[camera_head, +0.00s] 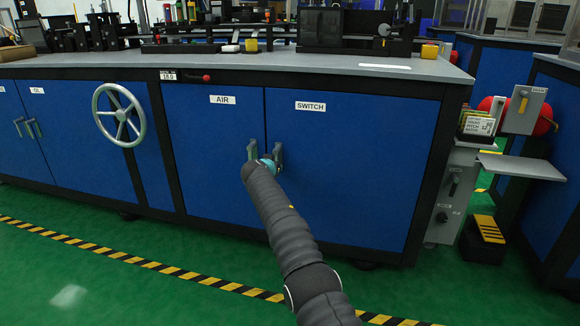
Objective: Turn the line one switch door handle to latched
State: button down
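The blue switch door (350,165) is the right one of the middle pair and carries a white SWITCH label (310,106). It looks closed. Its grey handle (278,152) sits near the door's left edge and looks upright. My gripper (267,162) is at the end of my dark arm, right at this handle and just right of the AIR door's handle (252,149). Only a small teal part of the gripper shows. Its fingers are hidden, so I cannot tell whether they are open or touch the handle. The lower part of the handle is partly covered.
The AIR door (205,150) is on the left. A grey handwheel (119,115) stands out farther left. A red-tipped lever (206,78) is under the worktop edge. At right are a grey switch box (450,190) and a yellow-black step (487,229). The green floor (150,285) in front is clear.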

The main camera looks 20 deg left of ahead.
dwell(0.3)
jog(key=c, duration=1.1)
grip_release()
jog(key=v, duration=1.2)
jog(key=shift+f, duration=0.1)
